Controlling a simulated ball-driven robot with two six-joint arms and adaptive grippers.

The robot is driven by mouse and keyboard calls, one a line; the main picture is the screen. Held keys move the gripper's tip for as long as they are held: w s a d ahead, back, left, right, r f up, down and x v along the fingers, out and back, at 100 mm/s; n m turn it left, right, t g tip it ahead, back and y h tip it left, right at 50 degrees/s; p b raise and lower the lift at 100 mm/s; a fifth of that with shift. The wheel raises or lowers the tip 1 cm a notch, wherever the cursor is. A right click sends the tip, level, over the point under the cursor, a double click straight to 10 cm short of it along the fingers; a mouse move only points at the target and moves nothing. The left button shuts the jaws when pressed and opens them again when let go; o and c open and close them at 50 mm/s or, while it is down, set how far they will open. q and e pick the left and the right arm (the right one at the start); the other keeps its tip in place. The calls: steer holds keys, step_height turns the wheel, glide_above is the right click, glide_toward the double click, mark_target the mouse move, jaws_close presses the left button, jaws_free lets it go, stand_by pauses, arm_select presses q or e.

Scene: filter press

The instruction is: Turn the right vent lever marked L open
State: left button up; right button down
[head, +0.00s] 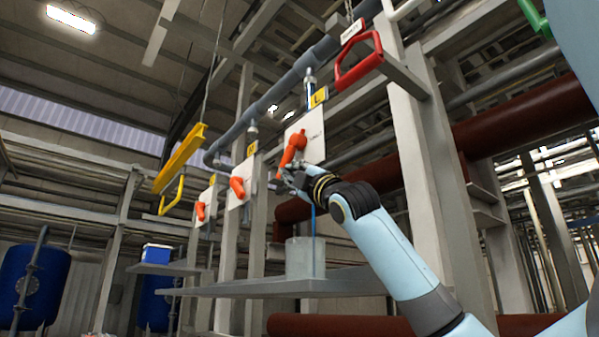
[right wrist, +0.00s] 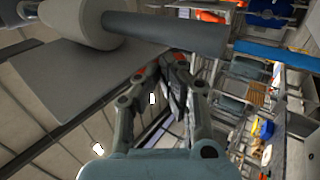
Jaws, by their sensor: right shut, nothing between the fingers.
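The right vent lever (head: 293,148) is orange and sits on a white plate (head: 314,136) under a yellow tag marked L (head: 319,97). It slants, with its thick end up and right and its narrower end down and left. My right gripper (head: 284,180) is just below the lever's lower end. I cannot tell whether it touches the lever. In the right wrist view the fingers (right wrist: 173,72) are together, with nothing seen between them, close below a grey rod (right wrist: 180,35). My left gripper is not in view.
Two more orange levers (head: 238,187) (head: 201,211) on white plates stand further left. A grey shelf (head: 300,284) below bears a clear container (head: 305,257). A red handle (head: 358,60) hangs above right, a yellow handle (head: 172,195) at left. A steel post (head: 420,150) stands right.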

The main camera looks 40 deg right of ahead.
steer(key=shift+w+d+r+t+p, duration=0.1)
steer(key=shift+w+r+t+p, duration=0.15)
steer(key=shift+w+p, duration=0.4)
steer(key=shift+w+f, duration=0.1)
steer(key=shift+f, duration=0.05)
